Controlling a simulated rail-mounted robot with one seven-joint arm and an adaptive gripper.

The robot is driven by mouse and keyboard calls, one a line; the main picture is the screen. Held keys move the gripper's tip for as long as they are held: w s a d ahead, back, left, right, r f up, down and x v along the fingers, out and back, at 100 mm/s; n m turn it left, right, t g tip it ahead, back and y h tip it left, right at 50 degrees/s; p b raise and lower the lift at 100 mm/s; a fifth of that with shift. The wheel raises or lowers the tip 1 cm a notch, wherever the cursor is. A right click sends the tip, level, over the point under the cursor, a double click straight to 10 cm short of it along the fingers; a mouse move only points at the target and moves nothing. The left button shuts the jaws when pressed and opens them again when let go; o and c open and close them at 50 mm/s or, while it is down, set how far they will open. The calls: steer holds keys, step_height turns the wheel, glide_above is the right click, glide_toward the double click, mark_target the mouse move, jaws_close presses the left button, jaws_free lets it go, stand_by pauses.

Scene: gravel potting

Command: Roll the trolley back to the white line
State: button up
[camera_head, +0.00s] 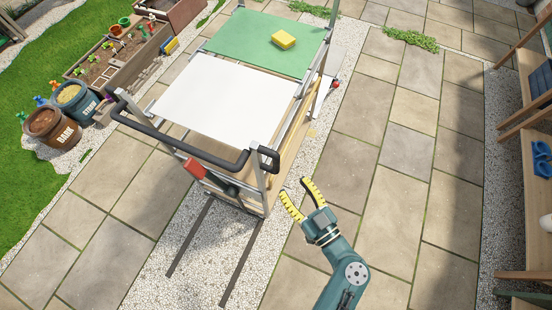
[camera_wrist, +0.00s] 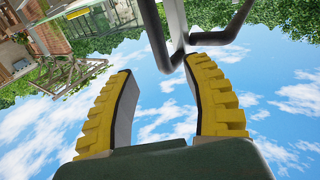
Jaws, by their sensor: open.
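The trolley (camera_head: 225,95) stands on the gravel strip, with a white top panel and a green top panel behind it. Its dark handle bar (camera_head: 185,148) runs along the near side and bends at the right corner. A red block (camera_head: 195,167) sits below the bar. My gripper (camera_head: 294,187) is open and empty, just right of and below the handle's right corner, apart from it. In the wrist view my gripper (camera_wrist: 158,72) shows yellow ridged fingers spread wide, with the dark handle (camera_wrist: 222,38) beyond their tips at the top. I cannot make out the white line.
Two dark rails (camera_head: 240,262) run along the gravel toward the near side. Bark (camera_head: 55,126) and straw (camera_head: 76,98) buckets stand at left by a planter box. Shelves stand at right. Paving between is clear.

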mark_target(278, 165)
steer(key=p+x, duration=0.1)
steer(key=x, duration=0.8)
steer(key=shift+w+a, duration=0.1)
steer(key=shift+w, duration=0.15)
jaws_close()
